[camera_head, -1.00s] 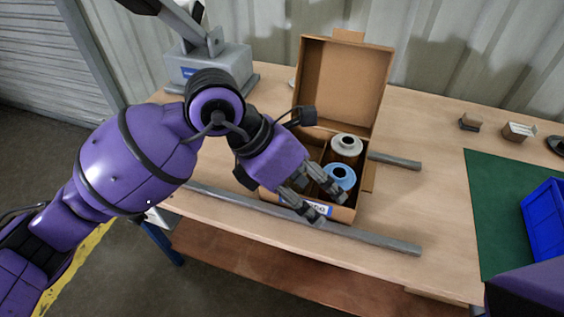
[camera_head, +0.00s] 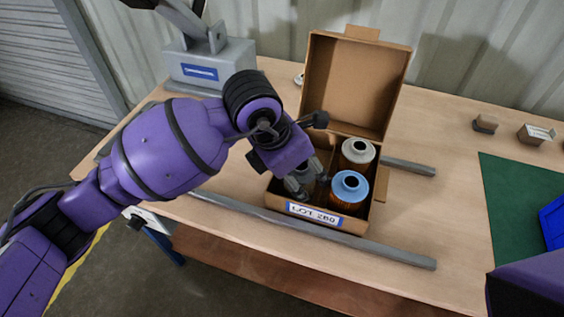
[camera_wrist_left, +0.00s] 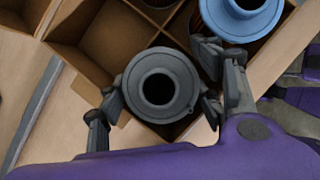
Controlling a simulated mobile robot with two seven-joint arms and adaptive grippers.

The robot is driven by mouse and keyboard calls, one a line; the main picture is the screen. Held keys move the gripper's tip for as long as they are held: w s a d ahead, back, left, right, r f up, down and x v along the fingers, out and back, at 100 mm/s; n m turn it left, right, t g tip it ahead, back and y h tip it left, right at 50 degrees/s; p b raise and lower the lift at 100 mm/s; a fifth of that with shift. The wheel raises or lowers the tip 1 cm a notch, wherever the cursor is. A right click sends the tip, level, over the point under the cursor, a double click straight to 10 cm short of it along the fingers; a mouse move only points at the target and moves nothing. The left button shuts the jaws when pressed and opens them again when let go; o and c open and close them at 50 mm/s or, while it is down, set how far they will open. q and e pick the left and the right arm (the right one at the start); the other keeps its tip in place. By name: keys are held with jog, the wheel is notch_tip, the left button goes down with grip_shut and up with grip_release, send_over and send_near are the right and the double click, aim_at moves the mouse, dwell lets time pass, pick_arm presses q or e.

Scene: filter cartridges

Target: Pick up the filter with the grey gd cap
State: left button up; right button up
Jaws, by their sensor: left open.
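A filter with a dark grey cap (camera_wrist_left: 157,86) stands in a compartment of the cardboard box, between my left gripper's fingers in the left wrist view. My left gripper (camera_head: 305,186) is open, reaching down into the front left of the box, and hides most of this filter in the head view. Its fingers also show on both sides of the cap in the left wrist view (camera_wrist_left: 160,95). A filter with a blue cap (camera_head: 350,186) stands to the right, and one with a pale grey cap (camera_head: 358,151) behind that. No cap lettering is readable. My right gripper is out of view.
The open box (camera_head: 276,192) has its lid (camera_head: 355,85) raised at the back and thin dividers between compartments. Grey bars (camera_head: 400,256) lie on the table (camera_head: 440,215) in front of and behind it. A green mat (camera_head: 520,200) lies at right.

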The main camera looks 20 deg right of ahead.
pick_arm(q)
jog(key=shift+c, duration=0.3)
jog(key=c, duration=0.9)
jog(key=shift+o, duration=0.2)
